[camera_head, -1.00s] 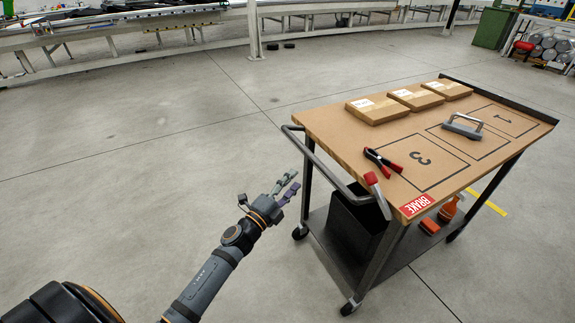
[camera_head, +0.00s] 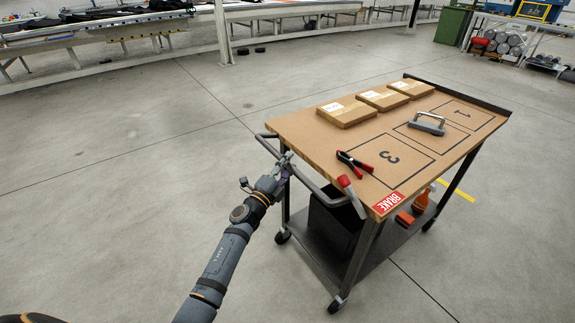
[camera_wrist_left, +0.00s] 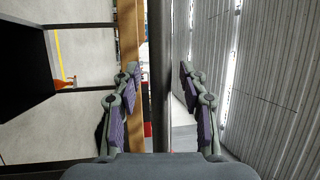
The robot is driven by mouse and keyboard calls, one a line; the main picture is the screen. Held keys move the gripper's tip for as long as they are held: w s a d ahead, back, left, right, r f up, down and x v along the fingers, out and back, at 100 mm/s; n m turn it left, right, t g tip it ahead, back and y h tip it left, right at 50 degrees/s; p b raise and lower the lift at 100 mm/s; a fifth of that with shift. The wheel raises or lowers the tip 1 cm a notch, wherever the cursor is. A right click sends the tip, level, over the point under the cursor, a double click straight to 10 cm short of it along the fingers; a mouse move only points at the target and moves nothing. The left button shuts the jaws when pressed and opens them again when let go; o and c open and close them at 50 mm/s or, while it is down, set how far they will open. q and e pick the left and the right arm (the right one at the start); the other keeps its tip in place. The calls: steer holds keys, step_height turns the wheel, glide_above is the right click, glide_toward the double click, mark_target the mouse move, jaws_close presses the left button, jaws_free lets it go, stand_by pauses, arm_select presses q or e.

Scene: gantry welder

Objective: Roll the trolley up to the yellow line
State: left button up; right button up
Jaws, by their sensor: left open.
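The trolley (camera_head: 308,143) has a brown top, dark legs and wheels, and a grey push handle (camera_head: 318,190) along its near left side. My left gripper (camera_head: 284,168) is at the handle, near its far left part. In the left wrist view the handle bar (camera_wrist_left: 159,110) runs between the two open fingers, which stand apart from it on both sides. A red-tipped lever (camera_head: 346,183) stands beside the red BRAKE label (camera_head: 387,203). Part of the yellow line (camera_head: 457,190) shows on the floor beyond the trolley's right side. My right gripper is not in view.
On the trolley top lie several things: flat cardboard boxes (camera_head: 345,112), a red clamp (camera_head: 354,162) and a grey handled block (camera_head: 427,123). Floor around is clear; a conveyor (camera_head: 100,41) runs behind.

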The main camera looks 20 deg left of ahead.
arm_select(q)
jaws_close()
stand_by(0.3)
